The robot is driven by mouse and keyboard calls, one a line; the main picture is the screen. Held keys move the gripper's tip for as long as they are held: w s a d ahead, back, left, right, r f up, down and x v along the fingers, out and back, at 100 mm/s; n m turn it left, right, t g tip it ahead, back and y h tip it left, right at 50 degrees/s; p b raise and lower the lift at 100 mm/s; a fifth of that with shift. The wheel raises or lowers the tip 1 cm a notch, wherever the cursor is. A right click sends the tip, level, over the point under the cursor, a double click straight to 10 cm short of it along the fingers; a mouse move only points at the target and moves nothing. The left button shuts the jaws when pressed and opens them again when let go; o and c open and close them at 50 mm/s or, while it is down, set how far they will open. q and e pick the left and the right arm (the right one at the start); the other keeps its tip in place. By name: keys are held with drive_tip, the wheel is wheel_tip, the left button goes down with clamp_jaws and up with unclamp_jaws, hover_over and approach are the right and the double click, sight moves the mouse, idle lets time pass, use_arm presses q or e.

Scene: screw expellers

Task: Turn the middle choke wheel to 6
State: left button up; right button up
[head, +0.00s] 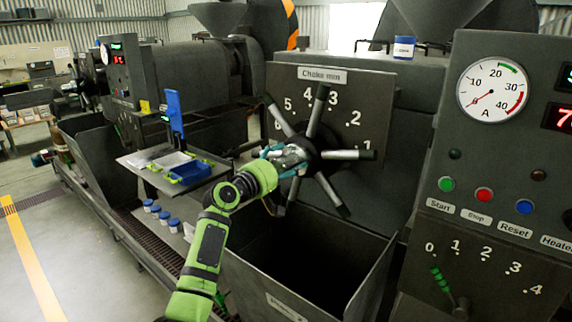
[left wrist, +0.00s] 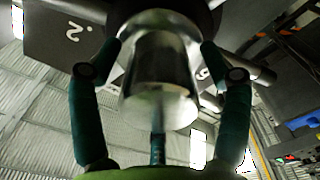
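My right gripper is out of view.
An open hopper bin (head: 300,270) lies below the wheel. A control panel (head: 480,140) with a gauge, buttons and another dial stands right. A tray (head: 165,165) with a blue box and tools is left.

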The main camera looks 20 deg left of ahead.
use_arm(q)
drive_tip(key=shift+s+a+f, duration=0.1)
drive_tip(key=shift+s+f, duration=0.05)
drive_tip(key=shift+s, duration=0.4)
drive_tip(key=v, duration=1.1)
drive_tip(key=shift+r, duration=0.25)
drive_tip(key=shift+a+f, duration=0.1)
